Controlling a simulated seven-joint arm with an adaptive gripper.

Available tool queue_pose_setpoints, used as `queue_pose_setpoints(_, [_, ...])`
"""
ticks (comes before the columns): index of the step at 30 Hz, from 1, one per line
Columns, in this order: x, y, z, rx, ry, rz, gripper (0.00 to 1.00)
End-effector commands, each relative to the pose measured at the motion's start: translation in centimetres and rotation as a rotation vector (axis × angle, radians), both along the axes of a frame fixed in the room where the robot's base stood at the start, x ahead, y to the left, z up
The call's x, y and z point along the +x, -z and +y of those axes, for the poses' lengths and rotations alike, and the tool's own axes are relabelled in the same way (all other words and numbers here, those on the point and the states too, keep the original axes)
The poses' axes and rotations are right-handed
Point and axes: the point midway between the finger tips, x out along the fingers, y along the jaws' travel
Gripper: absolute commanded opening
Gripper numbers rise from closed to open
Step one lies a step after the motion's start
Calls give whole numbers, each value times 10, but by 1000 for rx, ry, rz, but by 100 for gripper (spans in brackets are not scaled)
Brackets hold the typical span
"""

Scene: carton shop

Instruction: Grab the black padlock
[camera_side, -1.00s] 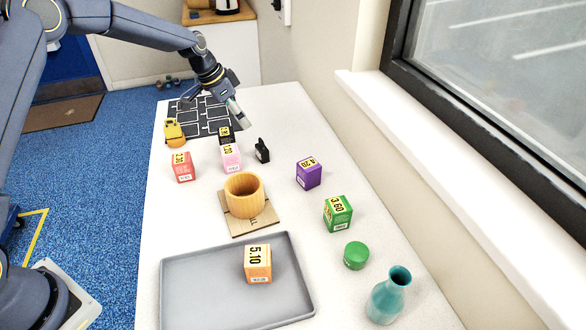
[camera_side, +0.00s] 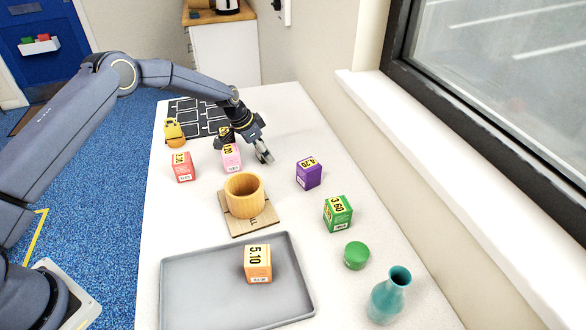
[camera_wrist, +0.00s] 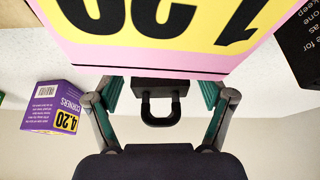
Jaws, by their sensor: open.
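The black padlock (camera_wrist: 158,88) shows in the wrist view, its shackle pointing down in the picture. It lies between the two spread fingers of my gripper (camera_wrist: 160,97), with a gap on each side. A pink box (camera_wrist: 150,62) covers the top of that view and hides the far part of the padlock body. In the side view my gripper (camera_side: 264,157) is low over the table at the padlock's place, and its fingers hide the padlock there. My gripper is open and holds nothing.
The pink box (camera_side: 232,159) stands close left of my gripper, with a black box (camera_wrist: 301,42) near it. A purple box (camera_side: 308,174) stands to the right. A wooden cup (camera_side: 244,199) stands in front. A grey tray (camera_side: 200,290) lies nearer the camera.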

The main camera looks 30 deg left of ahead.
Motion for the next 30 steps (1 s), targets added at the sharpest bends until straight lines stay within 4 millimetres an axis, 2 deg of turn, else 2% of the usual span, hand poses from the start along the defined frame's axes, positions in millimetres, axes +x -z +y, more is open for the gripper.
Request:
queue_pose_setpoints(6, [0, 0, 0, 0, 0, -1, 79])
queue_pose_setpoints(27, [0, 0, 0, -1, -1, -1, 6])
queue_pose_setpoints(30, [1, -1, 0, -1, -1, -3, 2])
